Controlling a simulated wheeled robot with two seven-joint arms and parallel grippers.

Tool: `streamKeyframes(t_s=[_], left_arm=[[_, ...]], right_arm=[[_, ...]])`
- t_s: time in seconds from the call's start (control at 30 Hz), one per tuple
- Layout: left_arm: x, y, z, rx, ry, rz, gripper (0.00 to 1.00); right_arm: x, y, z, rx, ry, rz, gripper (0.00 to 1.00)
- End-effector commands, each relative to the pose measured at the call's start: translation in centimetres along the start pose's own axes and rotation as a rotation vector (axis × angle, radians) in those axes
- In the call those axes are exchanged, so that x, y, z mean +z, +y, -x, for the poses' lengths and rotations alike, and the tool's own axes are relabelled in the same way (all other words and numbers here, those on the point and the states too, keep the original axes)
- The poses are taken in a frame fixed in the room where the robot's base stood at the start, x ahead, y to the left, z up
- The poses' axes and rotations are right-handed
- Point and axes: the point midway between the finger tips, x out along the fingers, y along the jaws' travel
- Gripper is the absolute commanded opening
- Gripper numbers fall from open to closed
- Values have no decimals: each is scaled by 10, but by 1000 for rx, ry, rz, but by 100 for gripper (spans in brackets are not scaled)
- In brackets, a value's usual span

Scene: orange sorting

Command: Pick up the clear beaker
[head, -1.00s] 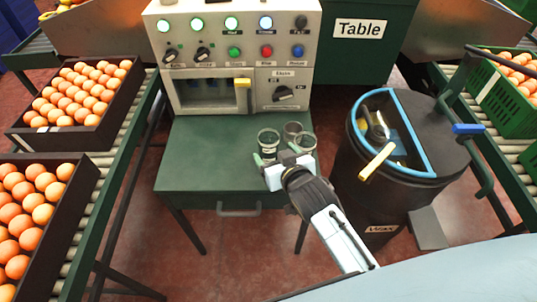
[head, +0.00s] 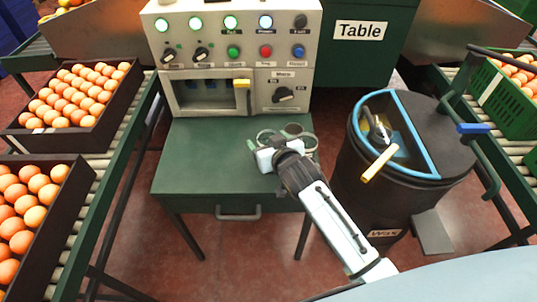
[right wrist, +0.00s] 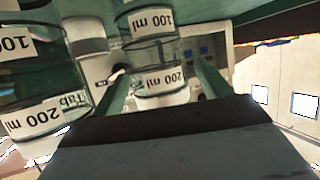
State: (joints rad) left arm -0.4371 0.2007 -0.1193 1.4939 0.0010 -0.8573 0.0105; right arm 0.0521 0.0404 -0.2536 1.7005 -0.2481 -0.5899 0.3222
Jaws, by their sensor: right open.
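Three clear beakers stand close together on the green table (head: 187,170): one at the left (head: 264,135), one at the back (head: 292,129) and one at the right (head: 309,141), partly hidden by my gripper. My right gripper (head: 268,146) is open at the beakers. In the right wrist view, a beaker (right wrist: 150,52) with 100 ml and 200 ml labels shows between the two green fingers (right wrist: 162,88). Another labelled beaker (right wrist: 30,85) is outside the fingers at the left. Whether the fingers touch glass cannot be told. My left gripper is not in view.
A machine with buttons and knobs (head: 210,45) stands at the table's back. A black bin (head: 352,190) with a blue-rimmed opening is close at the right. Crates of eggs or oranges (head: 75,140) sit on the left conveyor. The table's front left is bare.

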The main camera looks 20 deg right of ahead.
Motion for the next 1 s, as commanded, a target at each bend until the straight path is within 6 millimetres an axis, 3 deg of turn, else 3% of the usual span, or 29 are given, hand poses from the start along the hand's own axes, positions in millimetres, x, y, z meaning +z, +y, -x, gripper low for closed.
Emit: streamKeyframes(t_s=[0.07, 0.53, 1.0], left_arm=[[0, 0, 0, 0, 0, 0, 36], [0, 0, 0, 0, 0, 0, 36], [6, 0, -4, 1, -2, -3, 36]], right_arm=[[0, 0, 0, 0, 0, 0, 77], [0, 0, 0, 0, 0, 0, 16], [-10, 0, 4, 0, 2, 0, 16]])
